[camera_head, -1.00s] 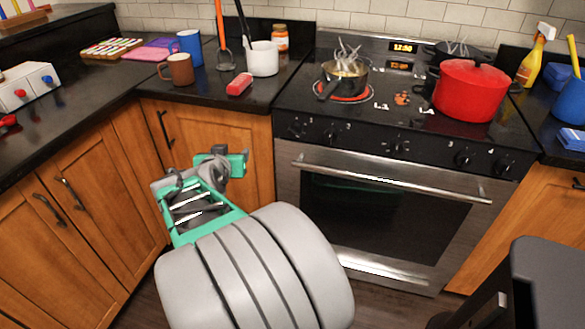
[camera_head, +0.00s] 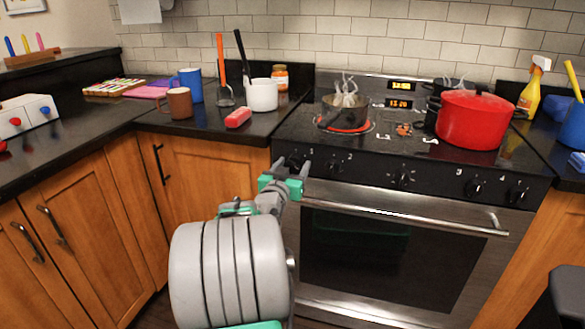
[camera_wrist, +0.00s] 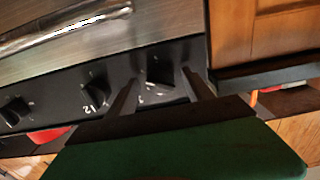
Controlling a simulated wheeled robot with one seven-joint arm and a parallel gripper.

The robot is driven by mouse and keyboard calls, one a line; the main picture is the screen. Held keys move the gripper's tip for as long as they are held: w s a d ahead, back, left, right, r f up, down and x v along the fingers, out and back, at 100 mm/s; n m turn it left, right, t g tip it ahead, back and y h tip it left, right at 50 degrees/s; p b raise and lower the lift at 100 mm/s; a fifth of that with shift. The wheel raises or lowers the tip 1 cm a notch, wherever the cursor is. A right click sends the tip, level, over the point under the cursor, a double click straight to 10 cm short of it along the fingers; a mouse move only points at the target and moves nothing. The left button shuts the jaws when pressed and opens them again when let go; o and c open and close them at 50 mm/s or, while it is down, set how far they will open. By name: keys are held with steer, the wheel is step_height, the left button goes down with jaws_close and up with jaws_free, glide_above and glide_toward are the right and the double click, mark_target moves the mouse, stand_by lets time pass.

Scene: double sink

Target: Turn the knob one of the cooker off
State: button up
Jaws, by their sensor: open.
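The black knob one (camera_wrist: 160,69) is at the cooker panel's cabinet-side end in the wrist view, between my open fingertips or just beyond them; I cannot tell if they touch it. In the head view my gripper (camera_head: 293,167) is at the panel's left end and partly hides this knob. Knob two (camera_head: 333,167) is just to its right, and it also shows in the wrist view (camera_wrist: 95,94). The cooker (camera_head: 400,185) has a glowing front-left burner (camera_head: 364,126) under a steaming pan (camera_head: 345,115).
The oven handle (camera_head: 410,216) runs just below the panel, to the right of my gripper. A red pot (camera_head: 470,120) stands at the right of the cooktop. A red block (camera_head: 238,117) lies on the left counter (camera_head: 200,128). Cabinet doors (camera_head: 200,180) are left of the cooker.

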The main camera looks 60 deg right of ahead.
jaws_close()
stand_by(0.5)
